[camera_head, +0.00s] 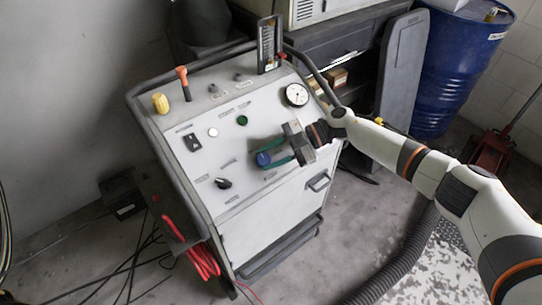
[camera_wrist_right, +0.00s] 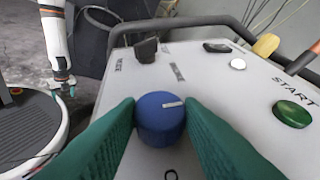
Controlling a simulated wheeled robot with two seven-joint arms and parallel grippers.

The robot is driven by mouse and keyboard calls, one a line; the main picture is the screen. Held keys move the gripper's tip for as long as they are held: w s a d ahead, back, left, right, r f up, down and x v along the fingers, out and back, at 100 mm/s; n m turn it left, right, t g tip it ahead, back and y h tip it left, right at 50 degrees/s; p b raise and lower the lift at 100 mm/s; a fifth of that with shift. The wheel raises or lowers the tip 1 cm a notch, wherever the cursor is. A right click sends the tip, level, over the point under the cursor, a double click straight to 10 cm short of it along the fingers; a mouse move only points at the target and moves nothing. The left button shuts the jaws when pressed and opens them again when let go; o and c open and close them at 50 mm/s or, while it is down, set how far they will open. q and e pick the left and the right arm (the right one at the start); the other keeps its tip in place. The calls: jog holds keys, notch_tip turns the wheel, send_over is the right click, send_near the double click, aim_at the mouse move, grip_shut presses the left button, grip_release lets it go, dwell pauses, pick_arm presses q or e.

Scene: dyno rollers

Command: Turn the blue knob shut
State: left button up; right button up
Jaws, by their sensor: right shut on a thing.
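The blue knob (camera_head: 263,159) sits on the sloped white front panel of the machine. It also shows in the right wrist view (camera_wrist_right: 160,122), with a pale pointer line on its top that lies nearly level in that view, pointing to the right. My right gripper (camera_head: 268,158) reaches in from the right, its green fingers on either side of the knob. In the right wrist view the two fingers (camera_wrist_right: 160,112) are shut on the knob. My left gripper (camera_wrist_right: 64,86) hangs at the left of the right wrist view, too small to tell whether it is open.
The panel (camera_head: 240,185) also bears a green START button (camera_head: 242,120), a black selector (camera_head: 223,183), a black switch (camera_head: 192,142) and a gauge (camera_head: 297,95). A yellow knob (camera_head: 160,103) and an orange-topped lever (camera_head: 182,77) stand along the top. A blue drum (camera_head: 455,65) stands behind.

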jog(key=o, duration=1)
jog(key=shift+c, duration=0.2)
jog(key=shift+d, duration=0.1)
jog(key=b+v, duration=0.2)
jog(key=v, duration=0.9)
jog(key=shift+d+r, duration=0.2)
jog(key=shift+d, duration=0.15)
jog(key=shift+w, duration=0.1)
